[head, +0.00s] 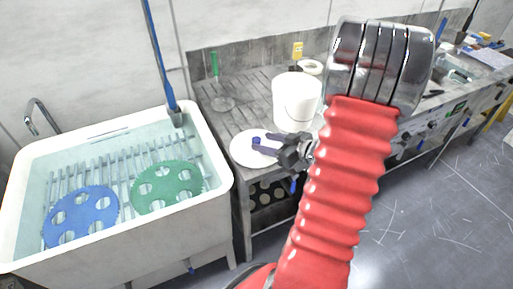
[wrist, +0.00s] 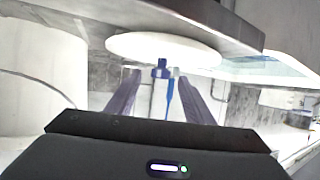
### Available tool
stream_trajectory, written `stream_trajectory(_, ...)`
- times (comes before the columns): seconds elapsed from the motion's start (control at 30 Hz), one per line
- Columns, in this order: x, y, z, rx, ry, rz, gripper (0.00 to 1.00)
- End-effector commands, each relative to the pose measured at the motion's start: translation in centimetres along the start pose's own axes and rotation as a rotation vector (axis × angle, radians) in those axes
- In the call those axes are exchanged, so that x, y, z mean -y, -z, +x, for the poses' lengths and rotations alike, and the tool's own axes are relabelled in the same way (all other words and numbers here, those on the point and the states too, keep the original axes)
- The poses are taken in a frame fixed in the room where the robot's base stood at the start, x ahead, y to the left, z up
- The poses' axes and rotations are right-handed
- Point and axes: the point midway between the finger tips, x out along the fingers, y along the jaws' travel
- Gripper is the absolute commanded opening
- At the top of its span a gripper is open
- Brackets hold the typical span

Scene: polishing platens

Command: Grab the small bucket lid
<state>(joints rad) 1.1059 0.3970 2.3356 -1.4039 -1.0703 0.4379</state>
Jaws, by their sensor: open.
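The small bucket lid (head: 240,150) is a flat white disc with a small blue knob (head: 256,141), lying on the grey bench near its front left edge. My gripper (head: 263,144) reaches over the lid from the right, with its dark fingers open around the knob. In the wrist view the picture is upside down, and the lid (wrist: 160,45) shows its knob (wrist: 160,70) between the fingertips. The fingers show a gap on either side of it. Nothing is held.
A white bucket (head: 296,100) stands on the bench just behind my gripper. A white ring-shaped item (head: 311,67) and a green-handled tool (head: 215,68) are further back. A sink (head: 222,160) with a blue disc (head: 80,215) and a green disc (head: 165,188) is at left.

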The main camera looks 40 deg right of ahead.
Motion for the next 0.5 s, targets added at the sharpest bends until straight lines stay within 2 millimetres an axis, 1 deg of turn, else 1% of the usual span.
stream_trajectory(0.3,0.2,0.2,3.8,0.001,0.004,0.000,0.47)
stream_trajectory(0.4,0.1,0.2,4.5,0.000,0.002,0.001,0.47)
stream_trajectory(0.5,0.1,0.2,4.7,0.001,0.001,0.001,0.47)
